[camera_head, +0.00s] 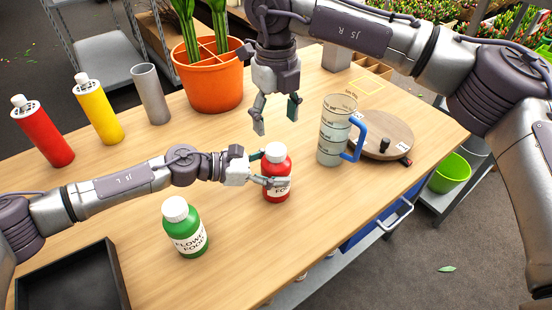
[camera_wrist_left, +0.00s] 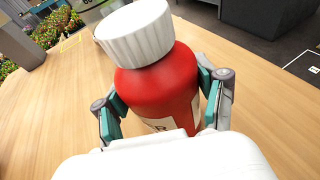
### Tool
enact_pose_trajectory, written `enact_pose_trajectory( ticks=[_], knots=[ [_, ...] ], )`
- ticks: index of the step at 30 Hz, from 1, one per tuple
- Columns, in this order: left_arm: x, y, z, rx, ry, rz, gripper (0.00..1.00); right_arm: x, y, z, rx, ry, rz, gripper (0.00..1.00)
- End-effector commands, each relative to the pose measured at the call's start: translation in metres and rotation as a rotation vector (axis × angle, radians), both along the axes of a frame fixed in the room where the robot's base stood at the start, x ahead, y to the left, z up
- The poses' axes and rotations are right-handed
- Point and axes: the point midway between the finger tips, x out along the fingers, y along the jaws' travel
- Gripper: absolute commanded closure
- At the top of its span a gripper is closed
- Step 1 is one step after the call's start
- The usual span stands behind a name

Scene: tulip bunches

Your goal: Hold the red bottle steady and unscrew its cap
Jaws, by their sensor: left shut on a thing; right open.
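The red bottle (camera_head: 277,187) stands upright on the wooden table with its white cap (camera_head: 276,152) on. My left gripper (camera_head: 273,170) is shut around the body of the red bottle, below the cap. In the left wrist view the red bottle (camera_wrist_left: 160,90) sits between the two fingers, and the white cap (camera_wrist_left: 135,32) is on top. My right gripper (camera_head: 277,117) is open and empty, pointing down above and a little behind the cap, apart from it.
A green bottle (camera_head: 185,232) with a white cap stands at the front left. A measuring jug (camera_head: 334,135) with a blue handle stands right of the red bottle, before a round wooden board (camera_head: 388,137). An orange pot (camera_head: 211,87) is behind. A black tray (camera_head: 62,285) lies front left.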

Motion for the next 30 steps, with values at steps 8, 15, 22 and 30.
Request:
enact_pose_trajectory(
  ticks=[8,15,22,30],
  knots=[
    [0.0,0.0003,-0.0004,0.001,0.001,0.0,1.0,-0.0001,0.0004,-0.0004,0.0,0.0,-0.48,0.32],
    [0.0,0.0003,-0.0005,0.001,0.001,0.0,1.0,-0.0001,0.0003,-0.0005,-0.001,0.001,-1.07,0.32],
    [-0.0001,0.0003,-0.0005,0.001,0.001,0.0,1.0,-0.0001,0.0002,-0.0004,-0.001,0.002,-1.581,0.32],
    [-0.0001,0.0003,-0.0006,0.001,0.001,0.0,1.0,0.0001,0.0,-0.0007,-0.001,0.001,-1.89,0.32]
  ],
)
